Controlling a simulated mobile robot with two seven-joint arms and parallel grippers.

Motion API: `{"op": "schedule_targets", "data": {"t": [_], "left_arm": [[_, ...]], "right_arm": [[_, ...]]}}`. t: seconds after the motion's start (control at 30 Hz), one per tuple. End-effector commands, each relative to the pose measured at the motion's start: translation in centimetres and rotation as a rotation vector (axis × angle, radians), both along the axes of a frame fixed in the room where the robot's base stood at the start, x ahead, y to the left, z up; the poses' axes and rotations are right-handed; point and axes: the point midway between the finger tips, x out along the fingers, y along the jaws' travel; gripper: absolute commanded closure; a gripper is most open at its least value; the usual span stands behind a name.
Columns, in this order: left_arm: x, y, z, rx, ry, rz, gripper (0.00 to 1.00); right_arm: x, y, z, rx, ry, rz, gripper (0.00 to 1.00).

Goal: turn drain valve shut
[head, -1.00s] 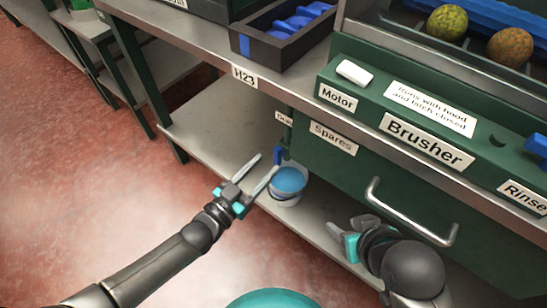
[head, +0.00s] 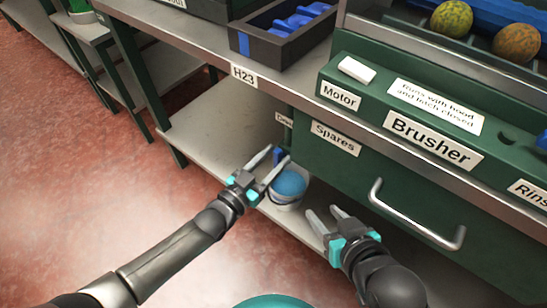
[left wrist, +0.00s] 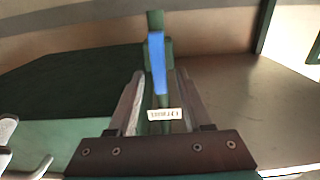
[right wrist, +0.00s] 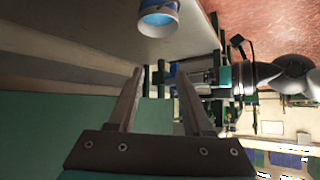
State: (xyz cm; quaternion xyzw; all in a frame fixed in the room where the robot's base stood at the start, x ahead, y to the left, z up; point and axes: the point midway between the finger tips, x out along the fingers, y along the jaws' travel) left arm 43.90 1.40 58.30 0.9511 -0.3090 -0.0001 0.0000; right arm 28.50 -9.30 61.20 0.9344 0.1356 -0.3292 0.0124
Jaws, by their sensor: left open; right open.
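The drain valve has a blue lever handle (head: 278,156) on a green pipe below the table, beside a small white label (head: 284,119). In the left wrist view the blue handle (left wrist: 157,62) lies in line with the pipe, upright in the picture. My left gripper (head: 278,154) is open. Its fingers point at the handle, one on either side of it in the picture; I cannot tell whether they touch it. My right gripper (head: 323,210) is open and empty, in front of the lower shelf, to the right of the valve.
A white bucket with blue contents (head: 287,206) stands on the lower shelf (head: 215,125) just below the valve. The green Spares drawer with a metal handle (head: 417,222) is on the right. The table edge (head: 300,100) runs above both grippers.

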Motion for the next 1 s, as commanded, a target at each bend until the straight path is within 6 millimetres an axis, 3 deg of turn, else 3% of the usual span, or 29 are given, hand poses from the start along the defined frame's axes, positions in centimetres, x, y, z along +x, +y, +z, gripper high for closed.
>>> {"op": "schedule_targets", "data": {"t": [0.07,0.47,1.0], "left_arm": [[-0.01,-0.01,0.00,0.000,0.000,0.000,0.53],[-0.02,0.00,-0.01,0.000,0.000,0.000,0.98],[-0.06,-0.01,-0.01,0.010,-0.007,0.000,1.00]], "right_arm": [[-0.01,0.00,-0.02,0.000,0.001,0.000,0.50],[-0.02,-0.03,-0.04,-0.001,0.002,-0.001,0.50],[-0.09,-0.07,-0.05,-0.004,0.007,0.000,0.50]]}}
